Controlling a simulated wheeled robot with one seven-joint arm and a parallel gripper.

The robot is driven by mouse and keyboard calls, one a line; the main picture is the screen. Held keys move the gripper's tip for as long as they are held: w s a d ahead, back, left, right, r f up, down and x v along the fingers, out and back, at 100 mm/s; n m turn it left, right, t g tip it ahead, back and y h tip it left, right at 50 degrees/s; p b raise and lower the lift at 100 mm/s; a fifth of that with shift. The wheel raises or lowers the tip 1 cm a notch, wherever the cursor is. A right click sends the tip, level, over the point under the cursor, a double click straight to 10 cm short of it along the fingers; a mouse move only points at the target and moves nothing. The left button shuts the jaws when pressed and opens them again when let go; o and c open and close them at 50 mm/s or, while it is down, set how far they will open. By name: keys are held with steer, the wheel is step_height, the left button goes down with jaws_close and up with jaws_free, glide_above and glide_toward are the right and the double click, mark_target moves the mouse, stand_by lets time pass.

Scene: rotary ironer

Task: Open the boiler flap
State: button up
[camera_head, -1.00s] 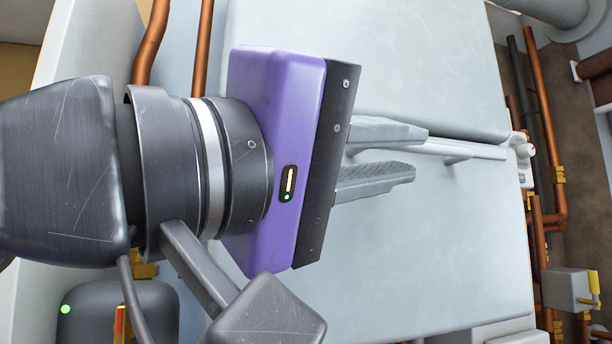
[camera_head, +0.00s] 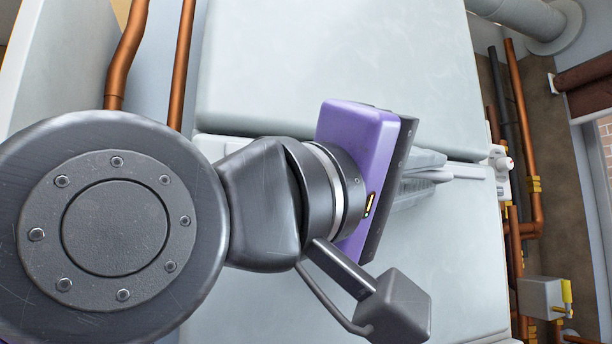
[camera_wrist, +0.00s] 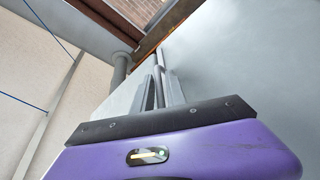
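The boiler flap seems to be one of two large pale grey panels, an upper panel (camera_head: 330,60) and a lower panel (camera_head: 440,265), with a seam between them. I cannot tell which is the flap. A thin light grey bar (camera_head: 465,173) runs along the seam. My purple gripper (camera_head: 428,176) is in front of the panels, its two grey fingers pointing right. The fingers look apart, and the bar shows between and beyond their tips. Contact with it is unclear. In the wrist view, the fingers (camera_wrist: 160,85) point up along the pale panel, the bar (camera_wrist: 161,58) past them.
Copper pipes (camera_head: 520,130) and a valve box with a yellow lever (camera_head: 545,297) are at the right. More copper pipes (camera_head: 127,55) stand at the upper left. A brick-view window (camera_head: 604,140) is at the right edge.

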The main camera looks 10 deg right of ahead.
jaws_close()
steer(key=shift+s+f, duration=0.1)
stand_by(1.2)
steer(key=shift+s+d+f+m+b, duration=0.15)
steer(key=shift+s+f+m+b, duration=0.1)
steer(key=shift+s+m+b, duration=0.25)
steer(key=s+d+f+m+g+h+b, duration=0.2)
steer(key=s+f+m+g+h+b, duration=0.3)
steer(key=s+f+m+b, duration=0.7)
steer(key=shift+d+f+m+g+b, duration=0.15)
steer(key=shift+f+m+g+b, duration=1.25)
steer(key=shift+b, duration=3)
steer(key=shift+s+m+t, duration=0.1)
steer(key=shift+m+t, duration=0.3)
steer(key=shift+m, duration=0.3)
